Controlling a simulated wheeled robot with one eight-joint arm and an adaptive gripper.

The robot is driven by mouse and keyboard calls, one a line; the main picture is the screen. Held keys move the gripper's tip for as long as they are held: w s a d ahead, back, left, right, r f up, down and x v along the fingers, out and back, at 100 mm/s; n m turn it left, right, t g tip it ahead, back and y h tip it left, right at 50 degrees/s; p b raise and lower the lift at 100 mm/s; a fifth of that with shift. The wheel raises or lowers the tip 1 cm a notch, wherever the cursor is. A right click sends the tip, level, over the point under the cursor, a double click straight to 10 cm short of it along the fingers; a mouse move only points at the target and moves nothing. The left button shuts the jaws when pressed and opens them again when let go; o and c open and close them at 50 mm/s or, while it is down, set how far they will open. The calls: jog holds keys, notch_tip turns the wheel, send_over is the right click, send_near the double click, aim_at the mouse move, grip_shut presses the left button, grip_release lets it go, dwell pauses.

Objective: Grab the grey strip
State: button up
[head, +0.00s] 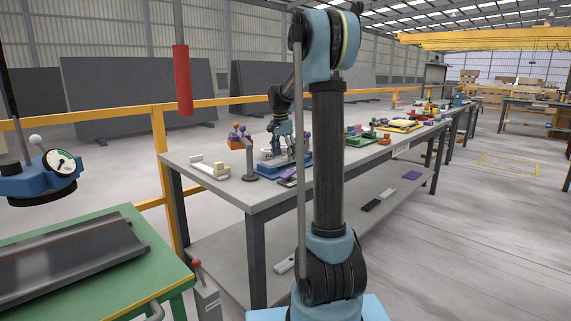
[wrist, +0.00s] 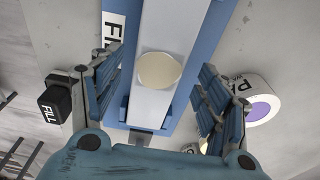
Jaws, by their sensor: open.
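A long pale grey strip (wrist: 178,30) lies lengthwise in a blue holder (wrist: 208,45) in the wrist view. A round cream disc (wrist: 159,70) shows over the strip. My gripper (wrist: 160,75) is open, with one finger on each side of the strip and holder. Nothing is visibly held between the fingers. In the head view my gripper (head: 284,148) hangs over the workbench at a blue base (head: 296,166); the strip cannot be made out clearly there. The wrist view does not show how far the fingertips are above the holder.
A black block marked FILL (wrist: 54,101) lies left of my gripper, and a white roll with a purple centre (wrist: 262,108) lies at its right. The workbench (head: 250,193) also holds a pale tray (head: 210,170) and several coloured parts. A red cylinder (head: 182,80) hangs at left.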

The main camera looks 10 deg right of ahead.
jog(key=shift+f, duration=0.55)
jog(key=c, duration=1.5)
